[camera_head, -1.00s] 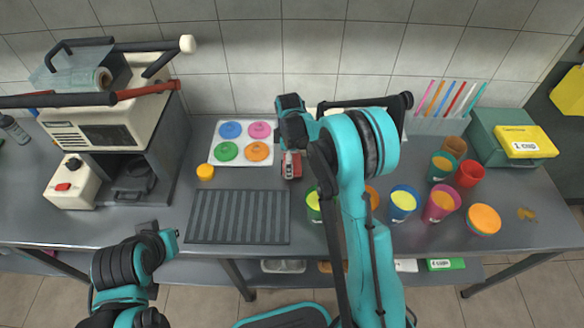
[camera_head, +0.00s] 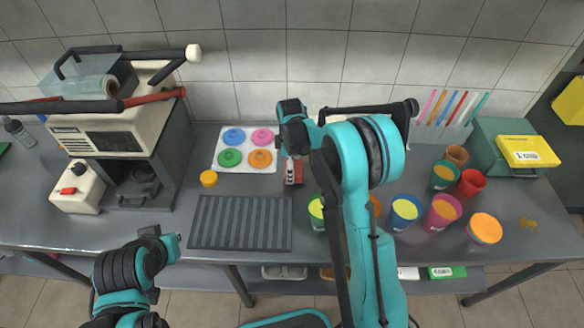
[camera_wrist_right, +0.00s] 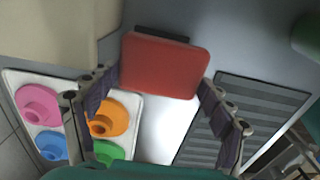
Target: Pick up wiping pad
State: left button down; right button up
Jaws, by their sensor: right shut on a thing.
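The wiping pad, a red block (camera_wrist_right: 165,66) with a dark strip along its far edge, fills the space between the fingertips of my right gripper (camera_wrist_right: 158,88) in the right wrist view. My right gripper is shut on it. In the head view the pad (camera_head: 293,174) shows as a small red piece below my right gripper (camera_head: 290,150), right of the coloured lids. I cannot tell whether it touches the counter. My left gripper (camera_head: 170,240) is at the counter's front edge at left, away from the pad; its jaws are unclear.
A white tray (camera_head: 217,164) of coloured lids lies left of the pad, and a grey ribbed mat (camera_head: 240,222) in front. The press machine (camera_head: 110,138) stands at left. Several colourful cups (camera_head: 443,210) stand at right. My right arm hides part of the counter.

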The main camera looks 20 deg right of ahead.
jog(key=r+p, duration=0.1)
jog(key=r, duration=0.1)
jog(key=r+p, duration=0.1)
jog(key=r, duration=0.2)
jog(key=shift+s+a+r, duration=0.1)
jog(key=shift+a+r, duration=0.1)
jog(key=shift+r, duration=0.15)
jog(key=s+a+p, duration=0.2)
jog(key=s+a, duration=0.8)
jog(key=a, duration=0.5)
jog(key=shift+s+a+f+p, duration=0.2)
jog(key=shift+s+p, duration=0.1)
jog(key=shift+s, duration=0.05)
jog(key=shift+o, duration=0.4)
